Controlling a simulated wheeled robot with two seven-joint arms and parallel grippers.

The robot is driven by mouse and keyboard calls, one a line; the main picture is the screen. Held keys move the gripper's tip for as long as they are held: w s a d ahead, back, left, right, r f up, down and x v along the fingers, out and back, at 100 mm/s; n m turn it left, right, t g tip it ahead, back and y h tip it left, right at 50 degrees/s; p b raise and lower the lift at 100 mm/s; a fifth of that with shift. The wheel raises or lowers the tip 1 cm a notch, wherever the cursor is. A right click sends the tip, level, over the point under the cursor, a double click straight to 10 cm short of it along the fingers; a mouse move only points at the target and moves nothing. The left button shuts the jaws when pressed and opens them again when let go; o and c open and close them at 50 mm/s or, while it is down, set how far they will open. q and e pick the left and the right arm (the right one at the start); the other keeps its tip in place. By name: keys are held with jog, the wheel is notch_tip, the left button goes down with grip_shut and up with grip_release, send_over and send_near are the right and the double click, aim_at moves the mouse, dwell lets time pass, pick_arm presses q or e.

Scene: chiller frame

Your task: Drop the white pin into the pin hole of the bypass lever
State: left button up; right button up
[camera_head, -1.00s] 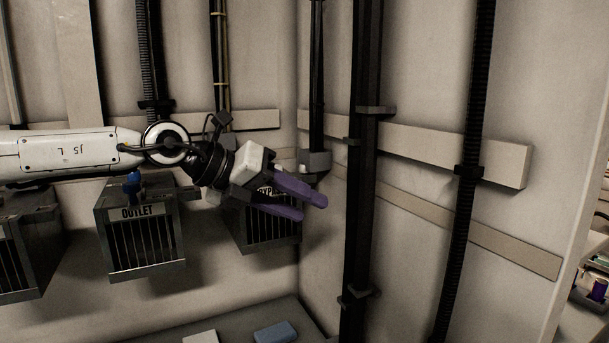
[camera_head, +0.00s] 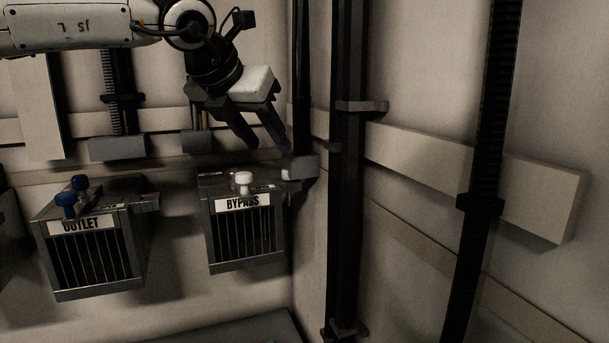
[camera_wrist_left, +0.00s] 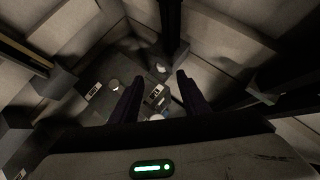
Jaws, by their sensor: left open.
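A white, round-headed pin (camera_head: 243,179) stands upright on top of the grey BYPASS box (camera_head: 245,240), near its front edge. Whether it is seated in the lever's hole, and how far, I cannot tell. The bypass lever and its pin hole are not clearly distinguishable at this size. My left gripper (camera_head: 269,148) is open and empty, its two dark purple fingers pointing down above the back right of the box, apart from the pin. In the left wrist view the open fingers (camera_wrist_left: 160,78) reach over dim box tops, with small pale shapes between and beside them. My right gripper is not in view.
The OUTLET box (camera_head: 95,262) with blue knobs (camera_head: 70,197) hangs to the left. Free space lies in front of the boxes.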

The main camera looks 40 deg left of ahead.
aim_at(287, 169)
pick_arm(q)
jog(key=shift+x, duration=1.2)
jog(key=shift+w+a+f, duration=0.25)
jog(key=shift+f, duration=0.35)
jog(key=x, duration=0.1)
jog(key=p+x, duration=0.1)
jog(key=x, duration=0.3)
jog(key=shift+w+d+p, duration=0.25)
jog(key=shift+w+p, duration=0.05)
jog(key=shift+p, duration=0.05)
grip_shut()
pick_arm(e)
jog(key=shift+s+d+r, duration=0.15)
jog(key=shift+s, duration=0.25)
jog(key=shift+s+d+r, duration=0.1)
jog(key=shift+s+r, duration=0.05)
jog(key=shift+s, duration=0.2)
pick_arm(q)
jog(key=shift+r, duration=0.1)
